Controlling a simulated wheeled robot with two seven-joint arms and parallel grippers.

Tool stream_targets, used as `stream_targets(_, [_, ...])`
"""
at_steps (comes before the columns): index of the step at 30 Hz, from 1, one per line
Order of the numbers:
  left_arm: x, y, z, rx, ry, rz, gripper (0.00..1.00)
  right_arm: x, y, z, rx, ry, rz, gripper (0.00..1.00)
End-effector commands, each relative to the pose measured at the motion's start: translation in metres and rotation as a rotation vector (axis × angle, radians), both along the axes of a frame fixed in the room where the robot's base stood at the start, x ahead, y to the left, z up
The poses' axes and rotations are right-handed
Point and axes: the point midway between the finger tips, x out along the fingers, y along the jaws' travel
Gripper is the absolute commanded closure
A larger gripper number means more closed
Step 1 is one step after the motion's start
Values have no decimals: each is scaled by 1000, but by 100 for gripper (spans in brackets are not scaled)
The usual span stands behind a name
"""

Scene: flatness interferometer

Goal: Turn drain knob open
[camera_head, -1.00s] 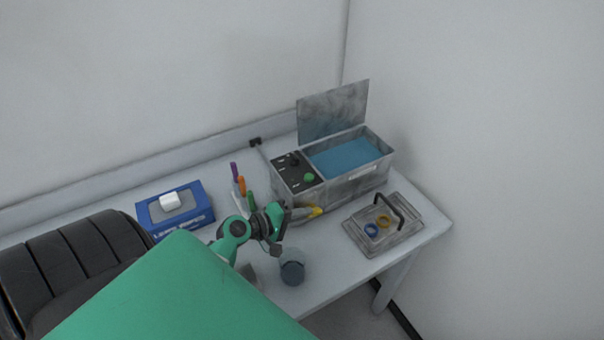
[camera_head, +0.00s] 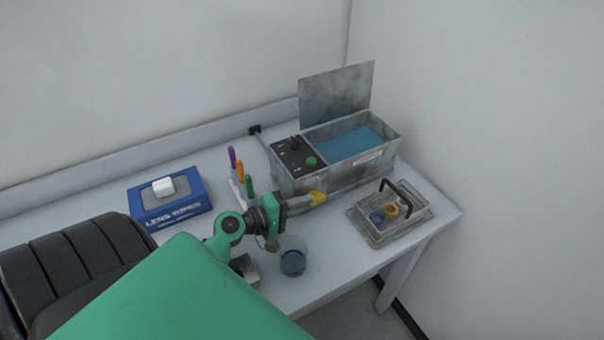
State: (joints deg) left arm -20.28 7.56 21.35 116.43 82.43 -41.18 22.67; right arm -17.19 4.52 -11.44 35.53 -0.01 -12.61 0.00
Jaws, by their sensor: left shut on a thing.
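The grey metal bath (camera_head: 340,178) stands at the back right of the table with its lid raised and blue liquid (camera_head: 350,144) inside. Its dark control panel (camera_head: 291,153) carries a black knob and a green button (camera_head: 311,161). A yellow drain knob (camera_head: 319,197) shows low on the bath's front side. My left gripper (camera_head: 309,200) is shut on the yellow drain knob; its fingertips are small and partly hidden. My right gripper is not in view.
A beaker (camera_head: 292,257) of dark liquid stands just below my left gripper. A metal tray (camera_head: 372,235) with a handled basket holding blue and yellow rings is at right. A blue lens wipes box (camera_head: 170,209) and upright coloured pens (camera_head: 240,172) stand to the left.

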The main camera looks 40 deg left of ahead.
Motion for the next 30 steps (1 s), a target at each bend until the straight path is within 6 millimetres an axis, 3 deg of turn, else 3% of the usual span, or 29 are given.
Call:
stream_targets(3, [-1,-1,-2,-1,4,-4,100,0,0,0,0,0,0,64])
stream_targets(4, [-1,-1,-2,-1,4,-4,84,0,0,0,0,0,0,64])
stream_targets(7, [0,-1,-1,-1,4,-4,64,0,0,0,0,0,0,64])
stream_targets(16, [0,0,0,0,1,-2,64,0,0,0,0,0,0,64])
stream_targets(20, [0,0,10,2,0,-2,64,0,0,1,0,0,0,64])
stream_targets(30, [0,-1,87,5,-6,-4,64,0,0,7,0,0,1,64])
